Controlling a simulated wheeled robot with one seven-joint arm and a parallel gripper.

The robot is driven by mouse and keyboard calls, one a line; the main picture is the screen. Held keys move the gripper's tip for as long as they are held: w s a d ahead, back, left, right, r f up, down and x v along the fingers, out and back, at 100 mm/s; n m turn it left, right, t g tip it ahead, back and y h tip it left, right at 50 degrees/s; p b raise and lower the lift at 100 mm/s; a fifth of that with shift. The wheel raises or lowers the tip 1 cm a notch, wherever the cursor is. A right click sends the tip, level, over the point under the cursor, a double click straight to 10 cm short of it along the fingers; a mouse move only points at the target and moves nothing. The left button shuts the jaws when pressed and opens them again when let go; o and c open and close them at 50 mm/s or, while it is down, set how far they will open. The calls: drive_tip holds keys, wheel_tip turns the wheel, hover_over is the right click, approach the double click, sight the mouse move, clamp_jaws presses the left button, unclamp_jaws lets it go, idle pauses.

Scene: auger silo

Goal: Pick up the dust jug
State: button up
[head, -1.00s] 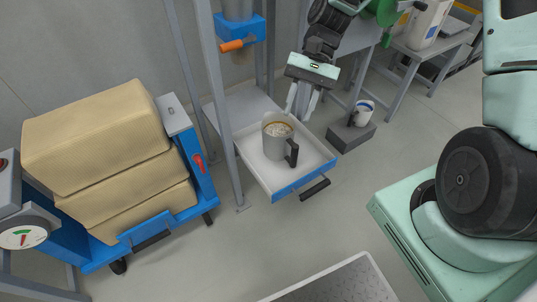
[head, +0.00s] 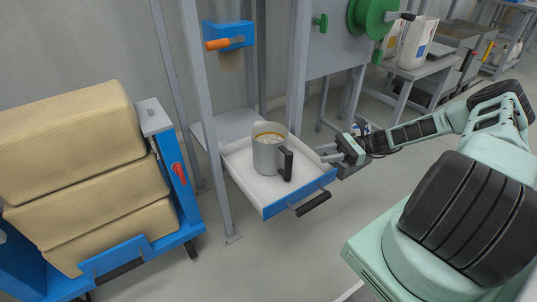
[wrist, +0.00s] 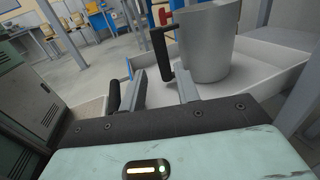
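The dust jug, a grey jug (head: 267,157) with pale contents and a black handle (head: 286,164), stands upright in a white tray with a blue front (head: 297,194). The handle faces right, towards my gripper (head: 324,153). My gripper is at the tray's right side, a little short of the handle. In the wrist view my gripper (wrist: 162,72) is open, with its two grey fingers apart and the jug's black handle (wrist: 160,52) ahead in the gap between them. The grey jug body (wrist: 207,45) is just beyond to the right. No contact shows.
The tray has a black pull (head: 313,204) and sits between grey frame posts (head: 205,120). Above it is a blue outlet with an orange lever (head: 218,44). A blue cart (head: 182,190) with stacked tan sacks (head: 75,150) stands left. A grey block is partly hidden behind my gripper.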

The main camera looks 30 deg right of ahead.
sight(273, 153)
drive_tip(key=b+x, duration=0.3)
drive_tip(key=x, duration=1.1)
drive_tip(key=shift+a+f, duration=0.1)
drive_tip(key=shift+a, duration=0.1)
clamp_jaws()
